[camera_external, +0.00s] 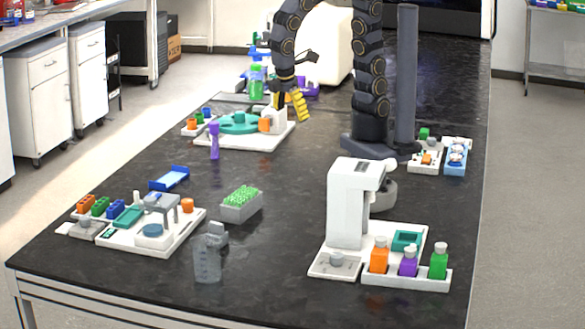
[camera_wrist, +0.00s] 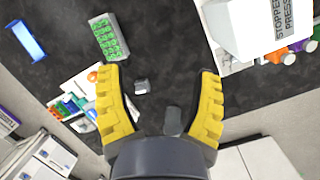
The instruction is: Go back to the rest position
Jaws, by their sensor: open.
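My gripper (camera_external: 291,106) hangs from my arm near the back of the bench, above the white station with a teal disc (camera_external: 239,122). One ridged yellow finger shows clearly there; the other is partly hidden. In the wrist view my gripper (camera_wrist: 160,100) has its two yellow fingers spread wide, with nothing held between them. A small grey block (camera_wrist: 141,87) and a grey piece (camera_wrist: 173,121) appear between the fingers against the dark bench, apparently well below. No rest marker shows in either view.
The stopper press (camera_external: 347,205) stands front right beside orange, purple and green bottles. A dark upright post (camera_external: 407,80) rises by my arm.

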